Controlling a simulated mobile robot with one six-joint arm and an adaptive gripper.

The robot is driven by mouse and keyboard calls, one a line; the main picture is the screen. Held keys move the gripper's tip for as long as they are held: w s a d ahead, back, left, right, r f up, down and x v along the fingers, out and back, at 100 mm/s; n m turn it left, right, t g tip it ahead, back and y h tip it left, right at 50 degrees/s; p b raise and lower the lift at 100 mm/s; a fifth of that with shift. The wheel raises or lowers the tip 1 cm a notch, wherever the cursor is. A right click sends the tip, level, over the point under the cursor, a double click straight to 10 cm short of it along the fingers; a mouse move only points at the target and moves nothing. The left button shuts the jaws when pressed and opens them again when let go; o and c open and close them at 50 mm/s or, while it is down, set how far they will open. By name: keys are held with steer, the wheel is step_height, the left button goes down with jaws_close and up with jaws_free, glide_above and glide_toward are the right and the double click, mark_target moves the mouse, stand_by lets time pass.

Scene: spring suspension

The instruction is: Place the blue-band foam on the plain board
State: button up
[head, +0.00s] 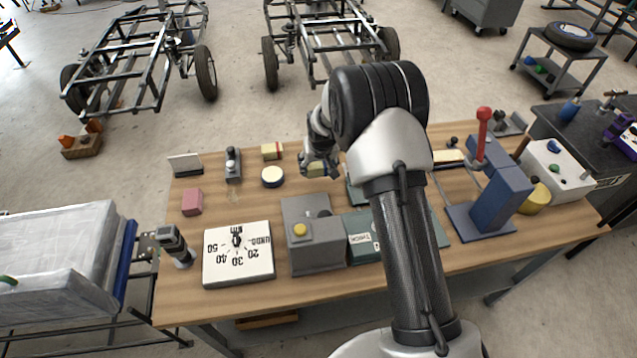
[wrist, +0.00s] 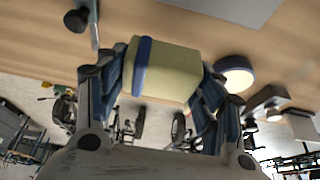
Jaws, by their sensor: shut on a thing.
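My gripper (head: 320,168) is shut on the blue-band foam (wrist: 172,72), a pale yellow block with a blue stripe near its left end in the wrist view. In the head view the foam (head: 316,171) shows only partly, over the far middle of the table. Its height above the table is hard to tell. A teal board (head: 353,194) shows just nearer than my gripper, mostly hidden by my arm. A labelled teal board (head: 362,242) lies further forward, partly covered by my arm. I cannot tell which is the plain board.
On the wooden table (head: 220,215), a red-band foam (head: 271,151) and a round cream piece (head: 272,177) lie left of my gripper. A grey box (head: 315,243), a white dial panel (head: 238,254) and a blue press (head: 490,198) stand nearby. The far-left tabletop has free patches.

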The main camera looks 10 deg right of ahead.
steer(key=shift+f+b, duration=0.7)
steer(key=shift+f, duration=2.85)
steer(key=shift+f, duration=0.1)
steer(key=o, duration=0.4)
steer(key=shift+f, duration=0.1)
steer(key=o, duration=0.5)
steer(key=shift+c, duration=0.2)
